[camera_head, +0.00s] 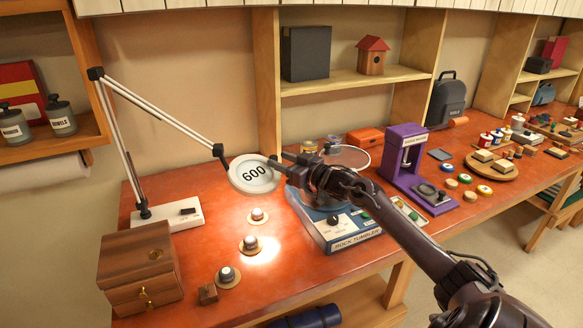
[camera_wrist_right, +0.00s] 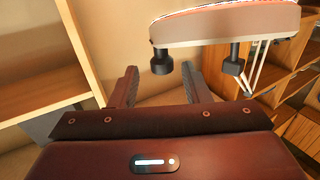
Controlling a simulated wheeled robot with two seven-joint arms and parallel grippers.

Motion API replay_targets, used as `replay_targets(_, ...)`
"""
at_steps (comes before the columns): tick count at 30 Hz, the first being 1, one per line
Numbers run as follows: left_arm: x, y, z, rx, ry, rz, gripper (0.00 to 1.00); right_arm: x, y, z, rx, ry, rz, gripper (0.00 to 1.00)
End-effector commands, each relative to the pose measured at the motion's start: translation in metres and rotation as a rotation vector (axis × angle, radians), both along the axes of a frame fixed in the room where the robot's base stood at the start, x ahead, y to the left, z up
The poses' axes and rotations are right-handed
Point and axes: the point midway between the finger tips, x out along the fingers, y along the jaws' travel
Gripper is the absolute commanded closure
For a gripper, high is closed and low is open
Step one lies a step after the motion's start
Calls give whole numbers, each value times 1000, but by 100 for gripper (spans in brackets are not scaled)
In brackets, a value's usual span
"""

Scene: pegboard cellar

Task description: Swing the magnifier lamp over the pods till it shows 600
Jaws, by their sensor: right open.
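The magnifier lamp's round white head (camera_head: 254,174) reads 600 and hangs from a jointed white arm (camera_head: 165,115) on a white base (camera_head: 167,216). Three pods on round discs, the far (camera_head: 257,214), middle (camera_head: 250,243) and near (camera_head: 227,275), stand on the table; bright light falls by the middle one. My right gripper (camera_head: 279,162) is open at the right edge of the lamp head. In the right wrist view, a black knob (camera_wrist_right: 161,63) under the lamp head (camera_wrist_right: 225,25) shows between the open fingertips (camera_wrist_right: 160,82); contact cannot be told. My left gripper is out of view.
A blue rock tumbler (camera_head: 340,235) stands right of the pods, under my right arm. A wooden drawer box (camera_head: 140,265) and small wooden block (camera_head: 208,294) are at the left front. A purple machine (camera_head: 405,165) stands farther right.

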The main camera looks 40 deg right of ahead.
Motion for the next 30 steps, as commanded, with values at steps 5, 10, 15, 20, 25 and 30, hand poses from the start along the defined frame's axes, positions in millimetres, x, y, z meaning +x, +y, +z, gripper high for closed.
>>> replay_targets(5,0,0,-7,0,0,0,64,-23,-3,-4,-1,4,2,57)
replay_targets(10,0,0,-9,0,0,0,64,-36,-6,-2,-2,3,2,57)
replay_targets(15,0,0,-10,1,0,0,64,-40,-7,-1,-1,2,2,57)
replay_targets(20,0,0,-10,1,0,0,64,-40,-7,0,-1,2,2,57)
replay_targets(25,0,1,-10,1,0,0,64,-40,-7,0,0,2,1,57)
replay_targets(30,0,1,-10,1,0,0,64,-40,-7,-1,0,2,1,57)
